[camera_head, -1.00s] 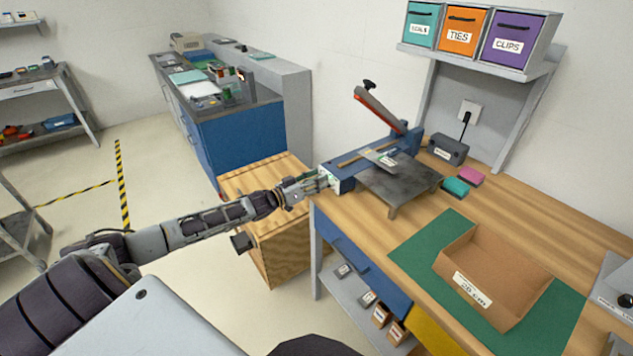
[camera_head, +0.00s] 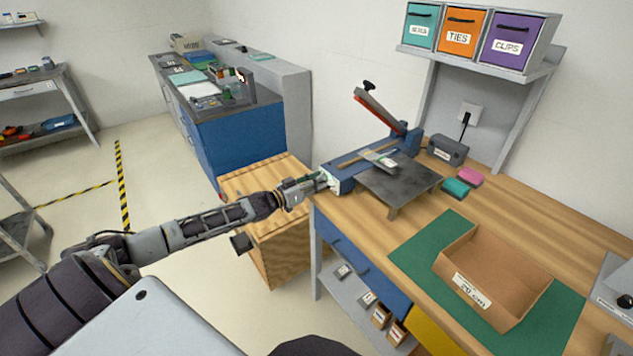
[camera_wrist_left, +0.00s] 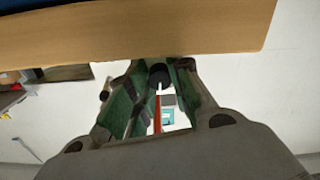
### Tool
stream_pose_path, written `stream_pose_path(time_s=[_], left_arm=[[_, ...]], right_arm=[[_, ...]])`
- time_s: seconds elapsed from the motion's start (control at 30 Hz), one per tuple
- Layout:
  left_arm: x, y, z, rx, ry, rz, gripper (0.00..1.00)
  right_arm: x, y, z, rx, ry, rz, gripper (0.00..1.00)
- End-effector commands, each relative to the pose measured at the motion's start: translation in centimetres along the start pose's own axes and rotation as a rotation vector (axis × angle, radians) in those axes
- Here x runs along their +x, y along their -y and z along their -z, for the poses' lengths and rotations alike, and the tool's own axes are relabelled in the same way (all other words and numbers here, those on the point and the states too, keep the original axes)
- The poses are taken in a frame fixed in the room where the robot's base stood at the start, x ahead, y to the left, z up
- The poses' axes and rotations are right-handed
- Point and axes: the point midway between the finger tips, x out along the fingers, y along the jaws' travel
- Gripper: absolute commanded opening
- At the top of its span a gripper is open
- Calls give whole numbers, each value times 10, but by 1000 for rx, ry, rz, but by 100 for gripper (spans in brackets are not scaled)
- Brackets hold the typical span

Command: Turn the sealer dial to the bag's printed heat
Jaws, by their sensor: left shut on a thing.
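The blue heat sealer (camera_head: 350,172) stands at the left end of the wooden bench, its red-edged arm (camera_head: 378,108) raised. A pale bag (camera_head: 381,159) lies across it; its print is too small to read. My left gripper (camera_head: 325,181) is at the sealer's white front end panel (camera_head: 340,186), its fingers pointing at it. The left wrist view shows a dark round dial (camera_wrist_left: 159,74) between the fingertips, with the gripper shut on it. The fingers hide most of the dial, and its scale is not readable. My right gripper is not in view.
A grey stand (camera_head: 400,184) adjoins the sealer. An open carton (camera_head: 495,272) sits on a green mat (camera_head: 422,248). A wooden crate (camera_head: 270,250) stands below my left forearm.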

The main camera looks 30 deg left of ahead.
Motion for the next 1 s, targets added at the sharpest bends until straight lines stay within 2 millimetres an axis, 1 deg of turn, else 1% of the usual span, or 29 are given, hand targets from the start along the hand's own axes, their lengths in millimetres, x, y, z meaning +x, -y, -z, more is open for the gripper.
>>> stream_pose_path(time_s=[0.03,0.17,0.37,0.57,0.8,1.0], left_arm=[[0,0,3,15,-5,-1,0],[1,0,4,74,-5,-1,0],[1,-1,5,212,-7,0,0],[1,-1,5,393,-8,0,0],[1,-1,5,621,-8,1,0],[1,-2,4,796,-8,1,0]], right_arm=[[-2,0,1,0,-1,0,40],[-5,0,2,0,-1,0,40],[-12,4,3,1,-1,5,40],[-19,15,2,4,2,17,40],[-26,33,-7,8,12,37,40],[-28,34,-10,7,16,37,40]])
